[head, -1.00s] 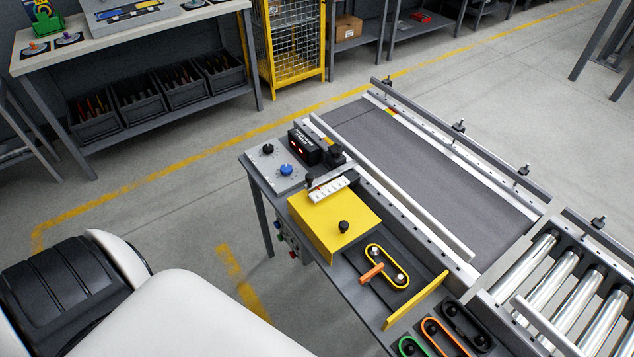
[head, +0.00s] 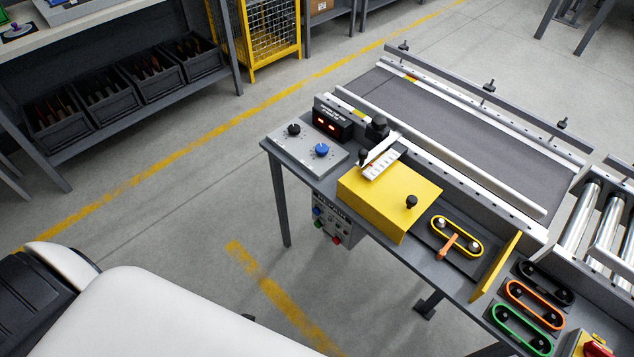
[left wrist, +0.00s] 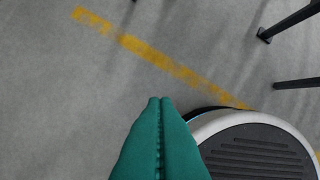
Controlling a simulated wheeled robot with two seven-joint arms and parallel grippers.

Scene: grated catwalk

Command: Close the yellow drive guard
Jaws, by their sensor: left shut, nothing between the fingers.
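The yellow drive guard (head: 385,196) is a box-like cover with a black knob (head: 411,202) on top, on the bench beside the conveyor. It sits to the left of the yellow-rimmed belt drive (head: 457,235), which is uncovered, with an orange lever (head: 447,246) across it. An upright yellow plate (head: 495,266) stands right of the drive. My left gripper (left wrist: 160,101) has green fingers pressed together, empty, above the grey floor in the left wrist view. It is apart from the guard. My right gripper is in neither view.
A grey control panel (head: 307,150) with black and blue knobs and a red display (head: 332,124) are left of the guard. Spare belts, one orange-rimmed (head: 533,302), lie at the right. Steel rollers (head: 579,218) adjoin the conveyor. The floor (head: 215,215) before the bench is clear.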

